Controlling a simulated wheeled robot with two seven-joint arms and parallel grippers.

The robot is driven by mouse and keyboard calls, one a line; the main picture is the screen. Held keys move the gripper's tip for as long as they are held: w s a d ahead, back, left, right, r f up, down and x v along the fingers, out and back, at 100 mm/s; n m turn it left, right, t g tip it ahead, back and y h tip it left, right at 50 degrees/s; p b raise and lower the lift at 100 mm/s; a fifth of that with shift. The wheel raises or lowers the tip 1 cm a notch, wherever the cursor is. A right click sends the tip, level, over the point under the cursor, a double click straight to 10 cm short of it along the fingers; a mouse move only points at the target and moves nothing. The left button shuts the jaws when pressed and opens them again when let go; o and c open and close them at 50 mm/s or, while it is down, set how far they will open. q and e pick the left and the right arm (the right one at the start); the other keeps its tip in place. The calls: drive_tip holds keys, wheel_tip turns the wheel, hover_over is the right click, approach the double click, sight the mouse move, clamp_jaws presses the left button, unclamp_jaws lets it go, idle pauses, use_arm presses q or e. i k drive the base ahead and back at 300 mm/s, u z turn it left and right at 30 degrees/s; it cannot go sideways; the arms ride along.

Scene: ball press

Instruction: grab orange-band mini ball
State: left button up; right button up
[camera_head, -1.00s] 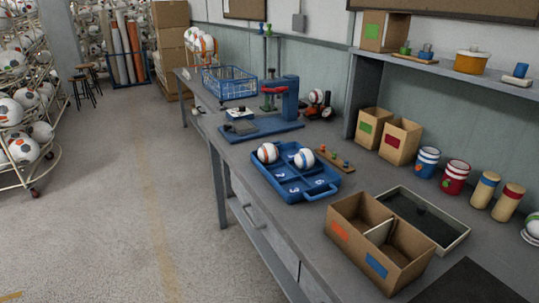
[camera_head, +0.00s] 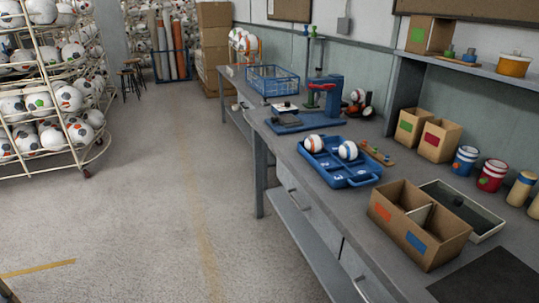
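A white mini ball with orange markings (camera_head: 314,143) sits in the far left compartment of the blue tray (camera_head: 357,180) on the workbench. A second mini ball, white with blue markings (camera_head: 348,150), sits in the compartment to its right. The near compartments of the tray hold no ball. Neither of my grippers shows in the head view.
A divided cardboard box (camera_head: 440,247) and a black-bottomed tray (camera_head: 484,215) stand at the near right. A blue press (camera_head: 330,98) and a blue wire basket (camera_head: 272,80) are farther back. Open floor (camera_head: 150,215) lies left of the grey bench (camera_head: 290,155).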

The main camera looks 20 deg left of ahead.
sight(314, 144)
drive_tip(key=u, duration=0.05)
drive_tip(key=k, duration=0.6)
drive_tip(key=u, duration=1.8)
drive_tip(key=i, duration=1.95)
drive_tip(key=z, duration=0.95)
drive_tip(key=i, duration=1)
drive_tip(key=z, duration=0.8)
